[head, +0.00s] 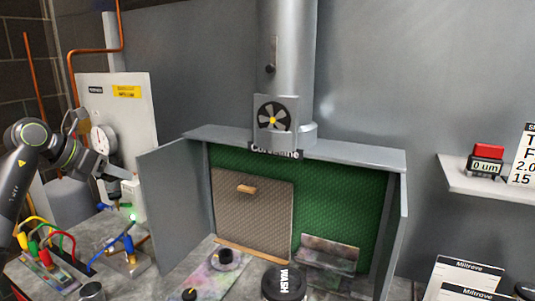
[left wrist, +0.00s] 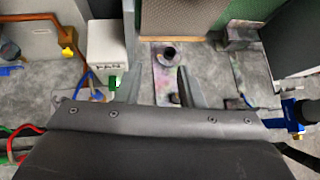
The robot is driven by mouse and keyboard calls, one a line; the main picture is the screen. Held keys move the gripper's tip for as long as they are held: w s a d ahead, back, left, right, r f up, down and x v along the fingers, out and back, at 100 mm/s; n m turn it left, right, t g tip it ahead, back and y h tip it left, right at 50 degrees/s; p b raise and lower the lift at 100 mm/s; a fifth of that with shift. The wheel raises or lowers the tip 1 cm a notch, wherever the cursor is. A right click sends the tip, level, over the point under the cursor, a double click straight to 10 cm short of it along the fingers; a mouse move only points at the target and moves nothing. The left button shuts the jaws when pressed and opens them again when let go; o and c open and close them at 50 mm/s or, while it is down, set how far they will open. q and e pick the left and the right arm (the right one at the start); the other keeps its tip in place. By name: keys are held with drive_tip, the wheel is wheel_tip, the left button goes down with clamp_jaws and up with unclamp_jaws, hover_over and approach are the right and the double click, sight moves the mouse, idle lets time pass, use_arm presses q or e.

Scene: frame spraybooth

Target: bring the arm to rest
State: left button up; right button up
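My left arm comes in from the left in the head view. Its gripper (head: 122,172) hangs in the air above the left part of the bench, in front of the grey panel with the gauge. In the left wrist view the two fingers of the left gripper (left wrist: 158,85) stand well apart with nothing between them. Beneath them lies the bench with a paint-stained strip (left wrist: 164,75) and a dark round piece on it. My right gripper is in neither view.
The grey spray booth (head: 172,190) with a green back stands in the middle. A black-lidded WASH tub (head: 284,283) sits in front. Coloured hoses (head: 45,240) and a blue-handled item (head: 128,245) are at the left. A wall shelf (head: 490,185) is at the right.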

use_arm(q)
drive_tip(key=s+d+f+n+t+h, duration=0.2)
drive_tip(key=d+n+t+h, duration=0.2)
drive_tip(key=d, duration=0.2)
drive_tip(key=s+d+f+n+t+h, duration=0.2)
drive_tip(key=d+f+n+t+h, duration=0.15)
drive_tip(key=d, duration=0.25)
drive_tip(key=s+a+f+n+y, duration=0.65)
drive_tip(key=f+n+y, duration=0.3)
drive_tip(key=n, duration=0.45)
drive_tip(key=s+a+f+n+y, duration=0.5)
drive_tip(key=s+f+n+y, duration=0.35)
drive_tip(key=n, duration=0.65)
drive_tip(key=s+d+f+n+g+h, duration=0.1)
drive_tip(key=s+d+f+n+g, duration=0.25)
drive_tip(key=s+f+g, duration=0.6)
drive_tip(key=s+d+f+n+g+h, duration=0.3)
drive_tip(key=s+f, duration=0.4)
drive_tip(key=s, duration=0.8)
wheel_tip(320, 180, down, 26)
drive_tip(key=y, duration=0.1)
drive_tip(key=s+f+g, duration=0.2)
drive_tip(key=s+f, duration=1.2)
drive_tip(key=f, duration=0.1)
drive_tip(key=shift+s+d, duration=0.25)
drive_tip(key=shift+d, duration=0.2)
